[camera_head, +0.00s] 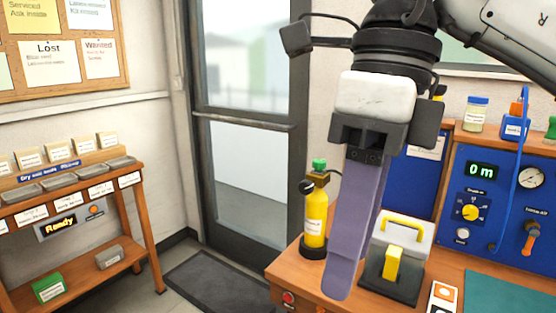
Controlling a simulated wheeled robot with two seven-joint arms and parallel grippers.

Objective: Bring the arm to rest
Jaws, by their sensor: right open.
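My right arm (500,35) comes in from the upper right. My right gripper (340,285) hangs from it, with its long purple-grey fingers pointing down over the wooden bench (285,268). The fingers are seen nearly side-on and overlap. The gripper is open, with nothing seen between the fingers. In the picture the fingers pass between a yellow cylinder (315,220) and a white-and-grey box with a yellow handle (405,235). I cannot tell how far above the bench the tips are. My left gripper is not in view.
A blue panel (480,180) with a gauge and knobs stands at the right, reading "0 m". A green mat (510,297) lies before it. A wooden rack (140,235) with trays stands at the left. A door (245,160) and floor mat (215,285) lie between.

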